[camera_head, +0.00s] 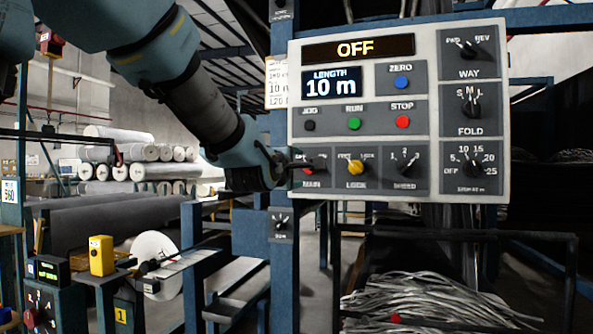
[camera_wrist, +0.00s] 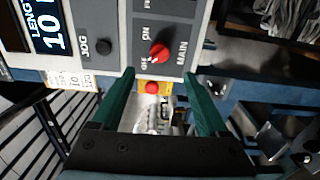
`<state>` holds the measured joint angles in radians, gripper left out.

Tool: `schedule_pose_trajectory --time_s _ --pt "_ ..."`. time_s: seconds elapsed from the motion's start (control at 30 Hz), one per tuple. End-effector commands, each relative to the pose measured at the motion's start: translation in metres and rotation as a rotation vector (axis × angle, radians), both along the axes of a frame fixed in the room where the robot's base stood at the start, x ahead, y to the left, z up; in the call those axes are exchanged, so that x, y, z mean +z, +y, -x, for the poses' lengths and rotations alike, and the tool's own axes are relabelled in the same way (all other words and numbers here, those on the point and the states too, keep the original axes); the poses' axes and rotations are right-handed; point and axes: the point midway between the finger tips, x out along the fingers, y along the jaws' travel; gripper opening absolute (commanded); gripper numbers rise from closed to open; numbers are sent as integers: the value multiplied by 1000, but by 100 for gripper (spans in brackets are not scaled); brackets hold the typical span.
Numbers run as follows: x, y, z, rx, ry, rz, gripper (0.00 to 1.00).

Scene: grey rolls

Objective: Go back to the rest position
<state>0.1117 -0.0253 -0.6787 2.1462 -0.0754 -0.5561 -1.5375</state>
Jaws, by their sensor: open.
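My gripper (camera_head: 296,164) is at the lower left of the grey control panel (camera_head: 420,135), in front of the MAIN switch (camera_head: 309,169). In the wrist view my gripper (camera_wrist: 163,75) shows two green fingers spread apart with nothing held between them. The red MAIN knob (camera_wrist: 159,52) lies just beyond the fingertips, roughly centred between them. I cannot tell whether a finger touches the panel. The panel's top display (camera_head: 357,49) reads OFF and the length display (camera_head: 331,86) reads 10 m.
A yellow LOCK knob (camera_head: 355,167) sits right of MAIN. A red button on yellow (camera_wrist: 152,87) shows below the panel. Blue frame posts (camera_head: 283,240) stand under it. A bin of pale strips (camera_head: 430,300) is lower right, and white rolls (camera_head: 130,155) are stacked at left.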

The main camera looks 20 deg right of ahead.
Motion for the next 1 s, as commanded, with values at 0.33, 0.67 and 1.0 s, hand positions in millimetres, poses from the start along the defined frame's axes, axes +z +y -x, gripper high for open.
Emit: schedule_pose_trajectory --time_s 0.33,0.67,1.0 --pt "0 1 1 1 1 0 78" --pt "-16 20 -12 33 4 -113 78" --pt "-146 196 -30 15 149 -971 78"
